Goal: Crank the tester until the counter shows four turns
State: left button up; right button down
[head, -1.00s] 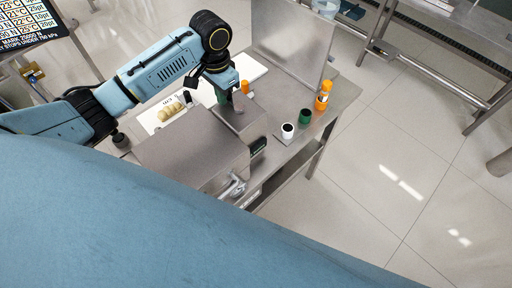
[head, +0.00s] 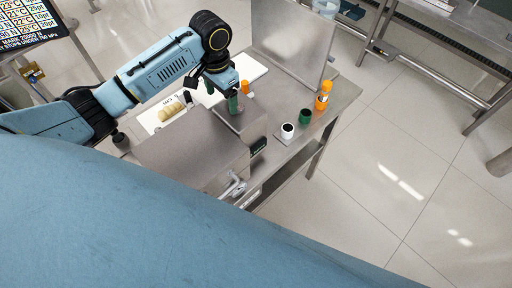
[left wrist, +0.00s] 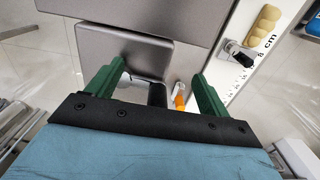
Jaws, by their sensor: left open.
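The tester appears to be the brushed steel housing (head: 190,145) on the steel table, with a small dark display (head: 258,146) on its right side; its digits are too small to read. My left gripper (head: 221,96) is over the far end of the housing. In the left wrist view its two green fingers (left wrist: 157,88) are spread apart and hold nothing. A dark cylindrical grip (left wrist: 157,96), perhaps the crank's, shows between the fingers, apart from both. A bent metal handle (head: 234,186) is on the housing's near side. My right gripper is out of view.
A white cup (head: 287,130), a green cup (head: 305,116) and an orange-capped bottle (head: 322,98) stand right of the housing. An orange item (head: 245,86) is close behind the gripper. A steel panel (head: 290,45) rises at the back. A scale strip lies left.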

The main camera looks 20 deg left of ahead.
pick_arm(q)
notch_tip(320, 180, up, 8)
dwell(0.6)
dwell(0.4)
